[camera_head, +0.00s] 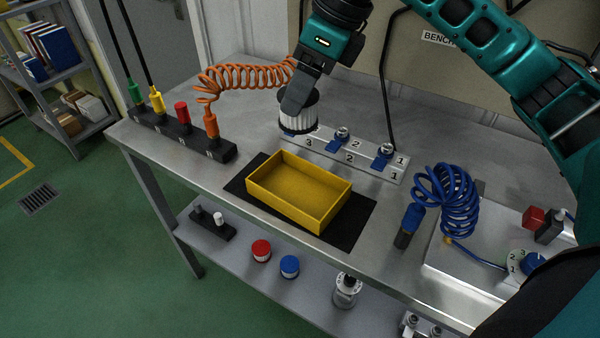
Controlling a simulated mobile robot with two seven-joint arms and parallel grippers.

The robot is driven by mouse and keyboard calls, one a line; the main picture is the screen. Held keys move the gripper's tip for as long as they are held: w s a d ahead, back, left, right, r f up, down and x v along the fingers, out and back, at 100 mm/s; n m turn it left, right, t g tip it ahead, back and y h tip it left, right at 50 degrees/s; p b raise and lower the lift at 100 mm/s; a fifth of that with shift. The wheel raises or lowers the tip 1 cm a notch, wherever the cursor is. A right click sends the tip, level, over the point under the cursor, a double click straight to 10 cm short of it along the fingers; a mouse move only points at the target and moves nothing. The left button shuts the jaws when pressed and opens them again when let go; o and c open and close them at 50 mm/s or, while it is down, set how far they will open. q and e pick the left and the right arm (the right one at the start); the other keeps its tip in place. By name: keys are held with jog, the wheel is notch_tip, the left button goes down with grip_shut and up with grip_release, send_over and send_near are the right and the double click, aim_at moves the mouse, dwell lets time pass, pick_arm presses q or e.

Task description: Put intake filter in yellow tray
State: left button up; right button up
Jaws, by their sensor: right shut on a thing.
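The intake filter (300,114) is a short cylinder with white pleats and a dark rim. My right gripper (297,98) is shut on it from above, and its fingers hide part of the filter. The filter is behind the yellow tray, by the left end of the numbered valve plate. I cannot tell whether it touches the bench or the plate. The yellow tray (268,199) is an empty open box on a black mat (348,228) near the bench's front edge. My left gripper is not in view.
An orange coiled hose (235,76) rises close to my right gripper from a black connector strip (182,135). The valve plate (370,165) has blue handles. A blue coiled hose (447,200) stands right of the mat. Jars sit on the lower shelf.

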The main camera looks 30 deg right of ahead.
notch_tip(320, 180, down, 17)
jog(key=shift+r+b, duration=0.1)
jog(key=shift+b, duration=0.4)
jog(key=o, duration=0.8)
jog(key=v, duration=1.2)
